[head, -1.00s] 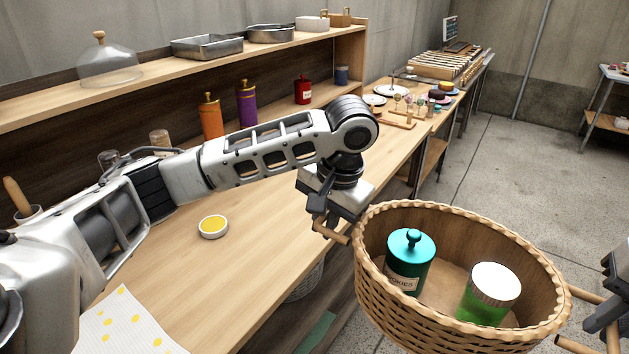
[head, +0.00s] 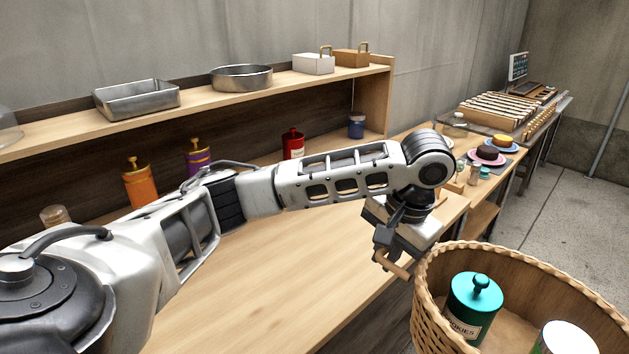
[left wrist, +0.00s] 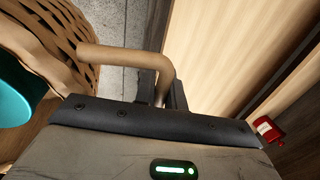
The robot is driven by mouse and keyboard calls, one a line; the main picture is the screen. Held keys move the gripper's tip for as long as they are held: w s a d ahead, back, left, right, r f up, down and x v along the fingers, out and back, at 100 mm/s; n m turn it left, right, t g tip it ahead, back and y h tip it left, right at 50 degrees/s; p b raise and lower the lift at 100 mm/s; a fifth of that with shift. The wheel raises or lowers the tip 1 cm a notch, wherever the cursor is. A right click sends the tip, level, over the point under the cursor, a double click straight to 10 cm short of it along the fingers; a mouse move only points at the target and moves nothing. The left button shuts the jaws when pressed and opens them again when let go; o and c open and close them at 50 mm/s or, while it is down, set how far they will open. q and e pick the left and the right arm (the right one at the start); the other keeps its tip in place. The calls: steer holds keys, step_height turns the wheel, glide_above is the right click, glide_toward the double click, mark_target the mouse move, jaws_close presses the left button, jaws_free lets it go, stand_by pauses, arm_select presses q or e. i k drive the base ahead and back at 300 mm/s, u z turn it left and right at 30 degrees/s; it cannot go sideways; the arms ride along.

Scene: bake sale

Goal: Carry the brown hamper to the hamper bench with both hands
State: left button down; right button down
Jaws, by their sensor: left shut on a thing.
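The brown wicker hamper (head: 428,307) is at the lower right of the head view, cut off by the frame's edge. It holds a teal cookie canister (head: 470,312) and a white-topped jar (head: 566,338). My left gripper (head: 393,262) is shut on the hamper's left wooden handle. In the left wrist view the handle (left wrist: 125,57) runs into the jaws, with the wicker wall (left wrist: 50,45) at the left. The hamper hangs beside the counter edge. My right gripper and the other handle are out of view. I cannot make out the hamper bench.
A long wooden counter (head: 290,285) runs along the wall, mostly bare in front. Its shelf holds metal pans (head: 241,77) and boxes (head: 313,64); canisters (head: 293,144) stand below. Farther right are cakes (head: 487,155) and a rack table (head: 500,112). Grey floor (head: 560,200) is open at the right.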

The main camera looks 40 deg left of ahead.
mark_target(353, 240)
steer(key=i, duration=2.4)
steer(key=u, duration=3.05)
